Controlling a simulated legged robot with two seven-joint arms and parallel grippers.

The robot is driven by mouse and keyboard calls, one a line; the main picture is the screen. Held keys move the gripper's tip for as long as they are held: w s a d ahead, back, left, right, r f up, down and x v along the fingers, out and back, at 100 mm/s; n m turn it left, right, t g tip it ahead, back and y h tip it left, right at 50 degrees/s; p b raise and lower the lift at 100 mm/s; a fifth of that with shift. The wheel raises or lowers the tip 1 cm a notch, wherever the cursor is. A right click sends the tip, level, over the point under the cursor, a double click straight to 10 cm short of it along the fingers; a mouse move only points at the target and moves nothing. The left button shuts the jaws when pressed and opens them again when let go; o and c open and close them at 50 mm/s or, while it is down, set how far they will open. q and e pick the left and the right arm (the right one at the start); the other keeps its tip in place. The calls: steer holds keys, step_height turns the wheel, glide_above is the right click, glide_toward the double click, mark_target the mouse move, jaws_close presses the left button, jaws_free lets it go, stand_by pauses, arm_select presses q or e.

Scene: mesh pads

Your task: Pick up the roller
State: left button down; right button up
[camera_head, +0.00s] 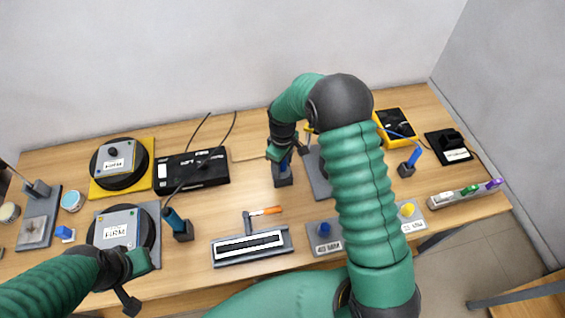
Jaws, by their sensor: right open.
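The roller (265,211) has an orange handle pointing right. Its grey head end is at a dark grey tray (218,257) with a black and white strip, near the front middle of the table. My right gripper (288,156) is open, above and behind the roller, close to a blue-handled tool in a dark stand (283,181). It is apart from the roller. Whether the tool is between its fingers is hard to see. My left gripper (134,283) is at the lower left with its fingers apart, next to the front round pad fixture, away from the roller.
Two round black fixtures with plates marked FIRM (113,164) (116,226) stand at the left. A black box (190,170) and a blue-handled iron in a stand (183,230) are nearby. Grey jar holders (324,246), a yellow bin (398,123) and a marker tray (465,193) are at right.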

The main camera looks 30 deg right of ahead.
steer(key=shift+a+r, duration=0.15)
steer(key=shift+a, duration=0.25)
jaws_close()
steer(key=shift+d, duration=0.25)
